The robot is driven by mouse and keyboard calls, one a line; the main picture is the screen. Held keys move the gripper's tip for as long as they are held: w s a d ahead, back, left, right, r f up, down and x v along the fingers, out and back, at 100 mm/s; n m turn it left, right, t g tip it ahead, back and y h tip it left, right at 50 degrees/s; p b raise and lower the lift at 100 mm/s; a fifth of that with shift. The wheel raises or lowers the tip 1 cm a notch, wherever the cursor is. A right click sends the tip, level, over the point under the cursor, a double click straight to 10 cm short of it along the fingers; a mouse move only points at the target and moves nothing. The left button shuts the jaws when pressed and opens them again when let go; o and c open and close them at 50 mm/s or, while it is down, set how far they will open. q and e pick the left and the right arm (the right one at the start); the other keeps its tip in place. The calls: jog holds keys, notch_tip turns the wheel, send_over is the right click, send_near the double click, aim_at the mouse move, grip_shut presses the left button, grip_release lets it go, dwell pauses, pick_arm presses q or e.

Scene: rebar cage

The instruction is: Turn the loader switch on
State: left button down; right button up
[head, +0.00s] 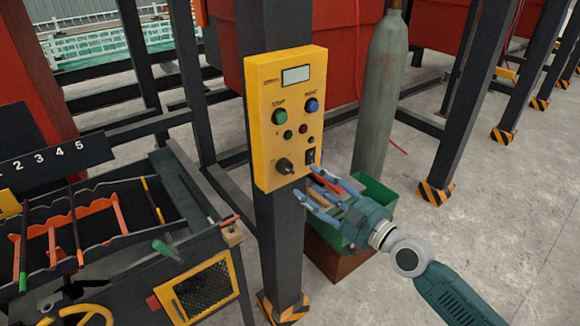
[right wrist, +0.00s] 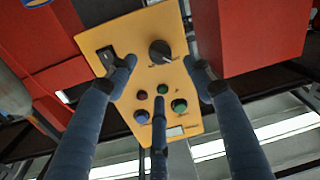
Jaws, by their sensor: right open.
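A yellow control box (head: 268,150) is fixed to a dark post. Low on its face are a black rocker switch (head: 310,156) and a black rotary knob (head: 285,166); I cannot read which one is labelled as the loader switch. My right gripper (head: 309,182) is open and empty, with its blue fingers just below and in front of the box's lower right corner. In the right wrist view, the rocker switch (right wrist: 106,60) is beside the left fingertip, and the knob (right wrist: 160,51) lies between the two upper fingertips. Contact cannot be told. My left gripper is not in view.
Green and blue buttons and small lights sit higher on the box. A green bin (head: 376,192) with items stands behind my right gripper. A grey gas cylinder (head: 381,95) stands behind the box. A dark machine with racks (head: 95,225) fills the lower left.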

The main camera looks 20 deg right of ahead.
aim_at(291, 170)
jog(key=p+x, duration=0.2)
jog(key=x, duration=0.6)
jog(key=shift+w+a, duration=0.15)
jog(key=shift+w, duration=0.2)
jog(key=c, duration=1.2)
